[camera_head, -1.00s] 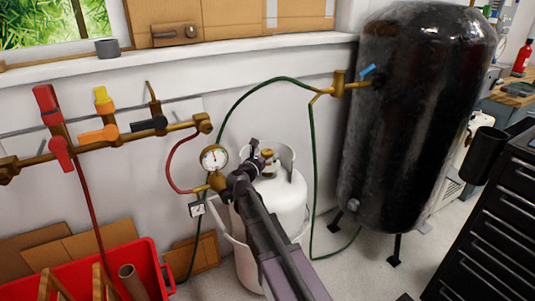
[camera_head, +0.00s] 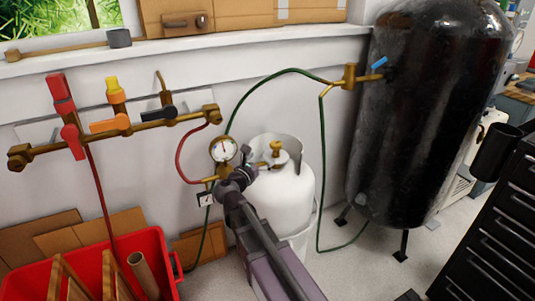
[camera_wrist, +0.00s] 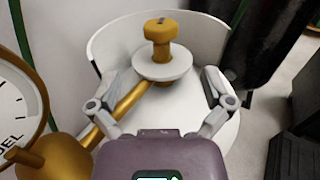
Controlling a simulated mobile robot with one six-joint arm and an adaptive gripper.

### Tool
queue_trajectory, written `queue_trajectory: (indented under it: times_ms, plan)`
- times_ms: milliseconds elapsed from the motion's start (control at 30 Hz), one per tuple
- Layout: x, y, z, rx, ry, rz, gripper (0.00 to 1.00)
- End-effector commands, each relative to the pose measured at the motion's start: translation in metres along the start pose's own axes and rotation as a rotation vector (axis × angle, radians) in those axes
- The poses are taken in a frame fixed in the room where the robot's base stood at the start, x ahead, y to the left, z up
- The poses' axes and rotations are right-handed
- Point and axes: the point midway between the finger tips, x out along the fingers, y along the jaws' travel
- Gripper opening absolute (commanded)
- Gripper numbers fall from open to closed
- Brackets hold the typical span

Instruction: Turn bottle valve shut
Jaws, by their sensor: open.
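The white gas bottle (camera_head: 285,190) stands upright by the wall, with a raised collar around its top. Its brass valve (camera_head: 277,150) rises from a pale disc inside the collar; in the wrist view the brass knob (camera_wrist: 161,30) is upright above the disc. My gripper (camera_head: 248,170) is left of and in front of the valve in the head view. In the wrist view my gripper (camera_wrist: 161,80) is open and empty, its fingers spread wide on either side below the knob in the picture. No contact with the knob shows.
A pressure gauge (camera_head: 223,149) and brass pipe fitting sit close left of my gripper. A red hose (camera_head: 180,155) and green hose (camera_head: 323,180) run nearby. A black tank (camera_head: 425,120) stands right, a red crate (camera_head: 155,250) lower left. Floor is bare right of the bottle.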

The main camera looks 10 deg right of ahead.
Motion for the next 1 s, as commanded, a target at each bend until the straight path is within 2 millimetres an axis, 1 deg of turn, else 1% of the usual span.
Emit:
queue_trajectory:
  times_ms: [33, 100, 333, 767, 1000]
  plan:
    - [-0.007, 0.000, 0.000, 0.000, 0.000, 0.002, 1.00]
    - [-0.012, -0.001, 0.000, 0.000, 0.000, 0.000, 1.00]
    - [-0.021, 0.000, 0.000, 0.000, 0.000, 0.000, 1.00]
    - [-0.019, -0.001, 0.000, 0.000, 0.000, 0.002, 1.00]
    - [-0.007, -0.005, 0.000, 0.000, 0.000, 0.034, 1.00]
